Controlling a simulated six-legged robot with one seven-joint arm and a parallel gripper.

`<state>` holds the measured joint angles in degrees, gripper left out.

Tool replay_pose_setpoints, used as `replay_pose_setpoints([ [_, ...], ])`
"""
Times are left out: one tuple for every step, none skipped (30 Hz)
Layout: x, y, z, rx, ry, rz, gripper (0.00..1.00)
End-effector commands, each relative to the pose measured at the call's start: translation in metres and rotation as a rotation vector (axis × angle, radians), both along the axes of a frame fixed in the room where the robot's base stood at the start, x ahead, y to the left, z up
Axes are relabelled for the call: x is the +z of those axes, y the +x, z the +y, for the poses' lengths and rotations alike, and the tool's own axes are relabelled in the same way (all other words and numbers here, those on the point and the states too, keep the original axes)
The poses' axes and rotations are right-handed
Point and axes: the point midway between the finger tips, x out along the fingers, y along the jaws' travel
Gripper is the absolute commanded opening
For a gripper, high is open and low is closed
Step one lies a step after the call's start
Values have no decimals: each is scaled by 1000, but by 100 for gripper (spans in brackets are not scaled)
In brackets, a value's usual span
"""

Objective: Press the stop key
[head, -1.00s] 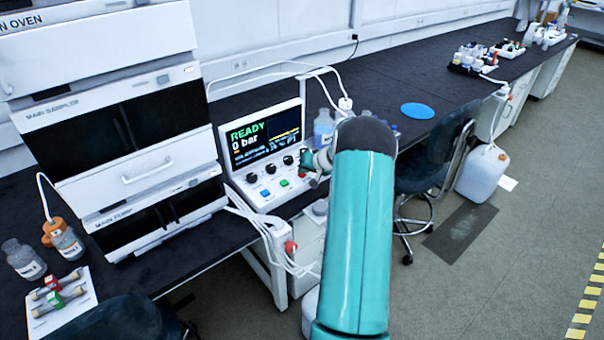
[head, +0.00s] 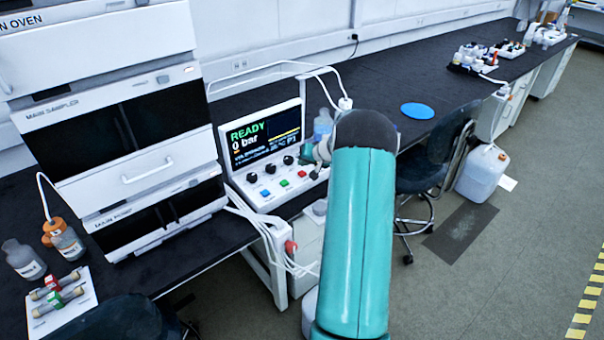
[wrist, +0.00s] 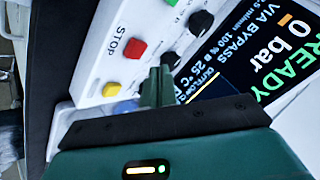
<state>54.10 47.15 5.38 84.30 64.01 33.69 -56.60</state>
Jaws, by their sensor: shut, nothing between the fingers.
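The stop key is a red square key (wrist: 134,47) beside the printed word STOP on a white control panel (wrist: 112,68) in the wrist view. My gripper (wrist: 157,84) is shut and empty, its dark green fingers together. In the wrist view the fingertips show to the right of and below the red key, close to a black knob, and do not cover the key. I cannot tell how far they are above the panel. In the head view my gripper (head: 314,158) is at the right side of the white instrument (head: 261,203), partly hidden by my arm.
A yellow key (wrist: 111,89), a green key (wrist: 171,2) and black knobs (wrist: 201,23) lie near the red key. The instrument's screen (head: 264,133) reads READY, 0 bar. A tall module stack (head: 130,180) stands left. A bottle (head: 323,122) stands behind my gripper.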

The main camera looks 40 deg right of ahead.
Motion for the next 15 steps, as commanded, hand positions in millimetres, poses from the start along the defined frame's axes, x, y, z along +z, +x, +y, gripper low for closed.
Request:
replay_pose_setpoints([
  [5,0,0,1,-2,-1,0],
  [8,0,0,1,-1,0,0],
  [11,0,0,1,-1,0,0],
  [14,0,0,1,-1,0,0],
  [17,0,0,2,-2,0,0],
  [21,0,0,2,-1,-1,0],
  [23,0,0,1,0,-1,0],
  [26,0,0,1,-1,0,0],
  [29,0,0,1,-1,0,0],
  [31,0,0,1,-1,0,0],
  [32,0,0,1,-2,1,0],
  [34,0,0,1,-1,1,0],
  [35,0,0,0,0,1,0],
  [35,0,0,0,0,1,0],
  [35,0,0,0,0,1,0],
])
